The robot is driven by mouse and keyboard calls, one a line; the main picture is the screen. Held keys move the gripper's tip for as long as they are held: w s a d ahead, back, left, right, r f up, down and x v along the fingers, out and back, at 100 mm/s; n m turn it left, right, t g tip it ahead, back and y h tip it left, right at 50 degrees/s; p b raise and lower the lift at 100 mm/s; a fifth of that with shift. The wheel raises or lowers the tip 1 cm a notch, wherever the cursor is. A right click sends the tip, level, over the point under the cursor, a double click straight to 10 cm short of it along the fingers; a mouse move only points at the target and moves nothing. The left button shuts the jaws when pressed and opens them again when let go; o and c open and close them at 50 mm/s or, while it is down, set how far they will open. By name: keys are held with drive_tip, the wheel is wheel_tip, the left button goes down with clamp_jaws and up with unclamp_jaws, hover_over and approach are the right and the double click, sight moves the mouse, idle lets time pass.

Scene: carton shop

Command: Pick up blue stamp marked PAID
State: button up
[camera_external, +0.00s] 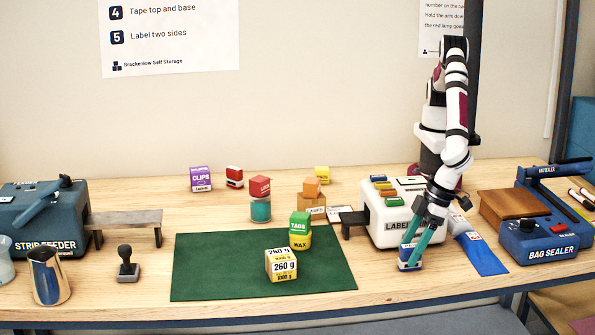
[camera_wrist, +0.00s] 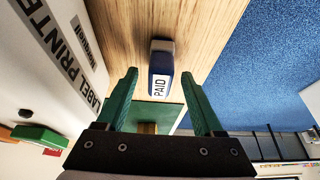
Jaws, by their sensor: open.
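The blue stamp (camera_external: 403,265) has a white PAID label and stands on the table just in front of the label printer. In the wrist view the blue stamp (camera_wrist: 161,62) shows between my two green fingertips, with clear gaps on both sides. My gripper (camera_external: 413,246) is open and points down at the stamp, its fingertips overlapping it in the external view. My gripper (camera_wrist: 160,78) holds nothing. How far the fingertips reach down along the stamp I cannot tell.
The white label printer (camera_external: 392,222) stands close behind the stamp. A blue flat item (camera_external: 482,255) lies to its right, with the bag sealer (camera_external: 545,238) beyond. The green mat (camera_external: 215,270) with stacked blocks is to the left. The table's front edge is near.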

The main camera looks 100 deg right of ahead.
clamp_jaws()
idle(0.3)
